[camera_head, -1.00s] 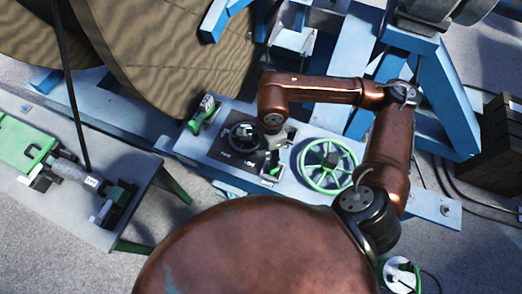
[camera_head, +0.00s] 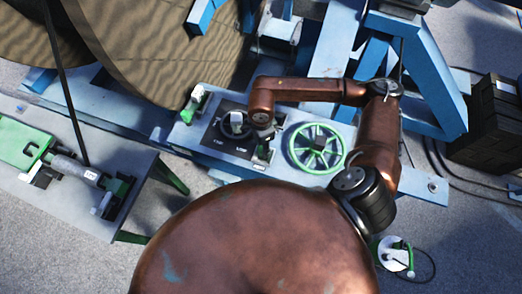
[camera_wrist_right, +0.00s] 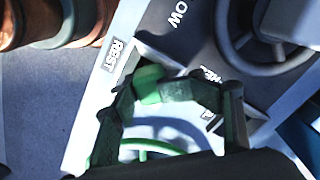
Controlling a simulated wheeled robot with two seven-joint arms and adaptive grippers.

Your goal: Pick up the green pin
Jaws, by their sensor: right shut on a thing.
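The green pin (camera_wrist_right: 148,84) shows in the right wrist view as a short bright green piece between my right gripper's dark fingertips. My right gripper (camera_wrist_right: 152,90) is shut on it, close to the panel label reading REST. In the head view my right gripper (camera_head: 262,152) is at the front edge of the control panel (camera_head: 205,148), between the black dial and the green handwheel. The wrist hides most of the pin there. I cannot tell whether the pin is seated or lifted. My left gripper is not in view.
A green spoked handwheel (camera_head: 317,148) stands right of the gripper, and a black dial (camera_head: 236,124) left of it. A green-handled lever (camera_head: 195,103) is further left. A side table (camera_head: 75,200) holds green tools. Large cable reels (camera_head: 160,55) stand behind.

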